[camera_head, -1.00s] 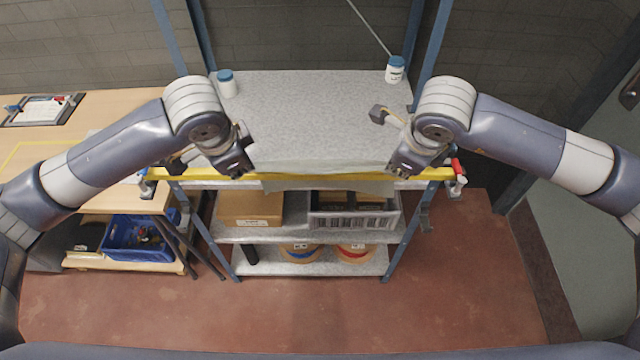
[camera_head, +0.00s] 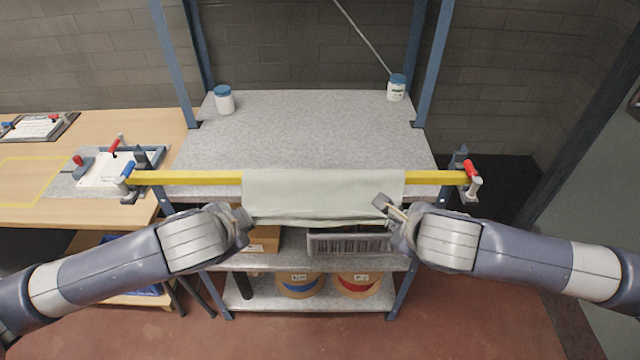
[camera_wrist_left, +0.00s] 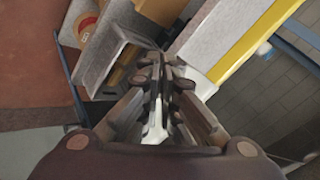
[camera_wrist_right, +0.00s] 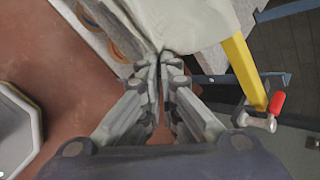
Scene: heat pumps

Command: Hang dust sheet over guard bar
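The pale grey-green dust sheet (camera_head: 322,192) is draped over the middle of the yellow guard bar (camera_head: 205,178); its front part hangs below the bar. My left gripper (camera_head: 243,222) is at the sheet's lower left corner and looks shut on it. In the left wrist view its fingers (camera_wrist_left: 165,80) are close together and hide most of the sheet. My right gripper (camera_head: 394,213) is at the lower right corner. In the right wrist view its fingertips (camera_wrist_right: 161,62) are shut on the sheet's edge (camera_wrist_right: 185,22). How far the sheet hangs behind the bar is hidden.
Red-handled clamp (camera_head: 471,174) and blue-handled clamp (camera_head: 128,172) hold the bar's ends. Two white jars (camera_head: 224,103) (camera_head: 397,91) stand at the back of the otherwise clear shelf top (camera_head: 310,125). A grey crate (camera_head: 345,243) and spools (camera_head: 300,285) sit below. A wooden bench (camera_head: 80,140) is at left.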

